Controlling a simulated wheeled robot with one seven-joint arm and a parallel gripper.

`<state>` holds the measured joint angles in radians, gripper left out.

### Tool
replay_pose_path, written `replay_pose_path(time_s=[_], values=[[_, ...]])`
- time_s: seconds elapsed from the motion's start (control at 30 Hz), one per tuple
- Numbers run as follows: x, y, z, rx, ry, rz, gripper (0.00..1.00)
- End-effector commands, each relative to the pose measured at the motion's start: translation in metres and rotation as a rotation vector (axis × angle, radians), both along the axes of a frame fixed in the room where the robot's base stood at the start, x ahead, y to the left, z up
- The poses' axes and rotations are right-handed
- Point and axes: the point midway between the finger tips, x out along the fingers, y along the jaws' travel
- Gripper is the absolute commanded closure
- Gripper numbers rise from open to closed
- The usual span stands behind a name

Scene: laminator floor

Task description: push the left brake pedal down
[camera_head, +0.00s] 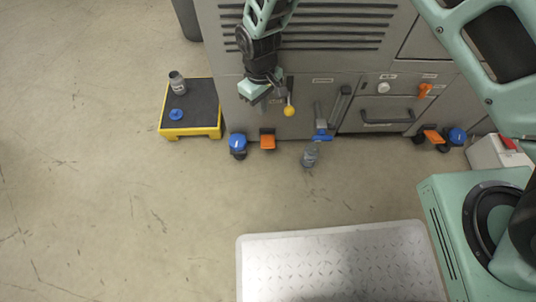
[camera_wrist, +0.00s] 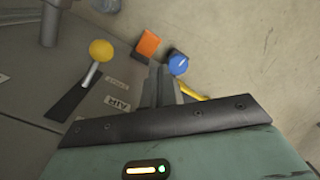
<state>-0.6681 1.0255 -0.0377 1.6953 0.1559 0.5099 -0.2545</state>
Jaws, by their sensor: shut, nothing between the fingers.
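The left brake pedal (camera_head: 267,141) is an orange plate low at the front of the grey machine, just right of a blue caster (camera_head: 238,145). In the wrist view the orange pedal (camera_wrist: 148,43) shows beyond the fingertips, with the blue caster (camera_wrist: 177,63) beside it. My gripper (camera_head: 253,99) is in front of the machine, above the pedal and apart from it. In the wrist view its fingers (camera_wrist: 162,82) are together and empty. Whether the pedal is up or down is hard to tell.
A lever with a yellow knob (camera_head: 289,110) sticks out close to my gripper. A yellow step (camera_head: 190,131) with a jar stands left. A grey-blue bottle (camera_head: 310,155) stands on the floor right of the pedal. Another orange pedal (camera_head: 432,136) is further right. Floor before the left pedal is clear.

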Motion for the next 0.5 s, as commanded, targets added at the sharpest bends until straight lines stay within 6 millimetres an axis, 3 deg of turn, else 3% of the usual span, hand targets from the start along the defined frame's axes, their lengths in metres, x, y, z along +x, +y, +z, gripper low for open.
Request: replay_pose_path(time_s=[0.03,0.2,0.3,0.5], values=[[0.003,0.000,-0.039,-0.012,-0.002,0.011,1.00],[0.011,-0.003,-0.093,-0.038,-0.015,0.036,1.00],[0.013,-0.005,-0.111,-0.047,-0.019,0.046,1.00],[0.015,-0.005,-0.121,-0.053,-0.023,0.054,1.00]])
